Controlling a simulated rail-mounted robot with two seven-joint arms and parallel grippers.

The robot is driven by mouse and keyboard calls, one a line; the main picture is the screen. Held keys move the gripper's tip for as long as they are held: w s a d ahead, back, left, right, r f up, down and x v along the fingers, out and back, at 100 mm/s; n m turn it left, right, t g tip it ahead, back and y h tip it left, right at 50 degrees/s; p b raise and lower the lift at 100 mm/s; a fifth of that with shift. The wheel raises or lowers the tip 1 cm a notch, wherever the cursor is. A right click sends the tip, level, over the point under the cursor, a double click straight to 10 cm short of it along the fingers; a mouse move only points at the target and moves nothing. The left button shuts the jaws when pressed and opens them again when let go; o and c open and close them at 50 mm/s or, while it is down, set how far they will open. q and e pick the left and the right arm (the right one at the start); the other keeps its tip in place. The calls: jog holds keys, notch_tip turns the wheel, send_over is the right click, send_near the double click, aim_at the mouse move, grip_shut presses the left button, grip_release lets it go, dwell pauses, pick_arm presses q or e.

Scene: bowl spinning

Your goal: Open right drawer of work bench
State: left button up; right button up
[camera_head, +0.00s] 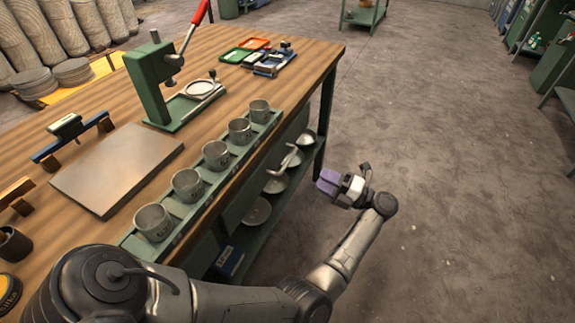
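The wooden-topped work bench (308,62) fills the left half of the head view. Its green underside and a lower shelf with metal bowls show along its right-hand side. I cannot make out a drawer front or handle clearly; a row of cups on a rail and my arm cover part of this side. My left gripper (330,183), with purple fingers, is out over the floor beside the bench, a little right of the shelf bowls. It appears apart from the bench and holds nothing I can see. The gap between its fingers cannot be made out. My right gripper is out of view.
Several metal cups (187,185) stand on a green rail along the bench edge. A green lever press (150,85) with a red handle and a flat metal plate (118,168) are on the top. Bare floor (450,190) lies open to the right.

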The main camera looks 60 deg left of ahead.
aim_at(287, 161)
pick_arm(q)
jog(key=b+x, duration=0.2)
jog(key=x, duration=1)
jog(key=shift+s, duration=0.1)
grip_shut()
